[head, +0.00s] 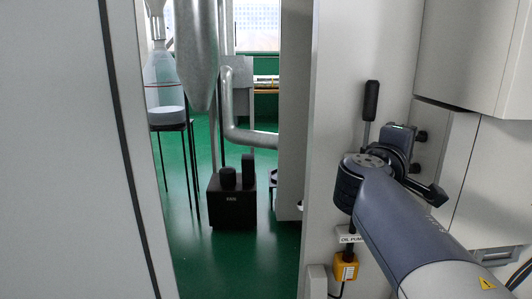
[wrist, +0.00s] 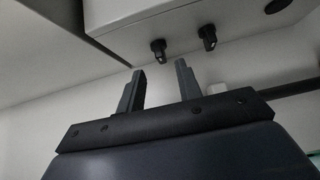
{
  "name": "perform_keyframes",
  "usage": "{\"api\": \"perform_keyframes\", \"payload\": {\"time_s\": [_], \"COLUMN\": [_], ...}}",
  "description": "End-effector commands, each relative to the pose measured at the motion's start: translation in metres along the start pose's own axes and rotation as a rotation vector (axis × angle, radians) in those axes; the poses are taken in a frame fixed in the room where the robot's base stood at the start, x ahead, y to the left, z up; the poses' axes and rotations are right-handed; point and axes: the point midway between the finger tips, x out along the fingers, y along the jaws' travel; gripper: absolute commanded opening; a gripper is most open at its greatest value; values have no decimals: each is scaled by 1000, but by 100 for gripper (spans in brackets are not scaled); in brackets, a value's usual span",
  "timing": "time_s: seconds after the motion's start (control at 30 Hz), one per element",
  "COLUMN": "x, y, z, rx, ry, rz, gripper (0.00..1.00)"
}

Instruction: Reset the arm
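My arm reaches in from the lower right of the head view and folds at a dark joint beside a light grey panel. My gripper (wrist: 158,76) shows in the wrist view as two dark fingers standing apart with nothing between them. It is open and empty. Its fingers point toward a pale cabinet with two black knobs (wrist: 158,48). In the head view the gripper end is partly hidden by my own wrist, and I cannot make out the fingertips clearly. No foil tray is in view.
Grey cabinets (head: 470,50) stand close on the right. An upright black handle (head: 371,100) is just behind my arm. A yellow box (head: 345,267) hangs low on the panel. A gap shows green floor (head: 195,240), a black box (head: 232,205) and a stool with a glass vessel (head: 163,85).

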Motion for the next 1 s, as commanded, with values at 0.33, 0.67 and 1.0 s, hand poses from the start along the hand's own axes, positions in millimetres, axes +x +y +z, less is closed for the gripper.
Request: {"api": "perform_keyframes", "payload": {"time_s": [0.33, 0.67, 1.0], "x": [-50, 1, 64], "y": [1, -2, 1], "z": [-1, 1, 1], "rx": [0, -1, -4], "ry": [4, -6, -4], "rz": [0, -1, -3], "gripper": [34, 34, 34]}}
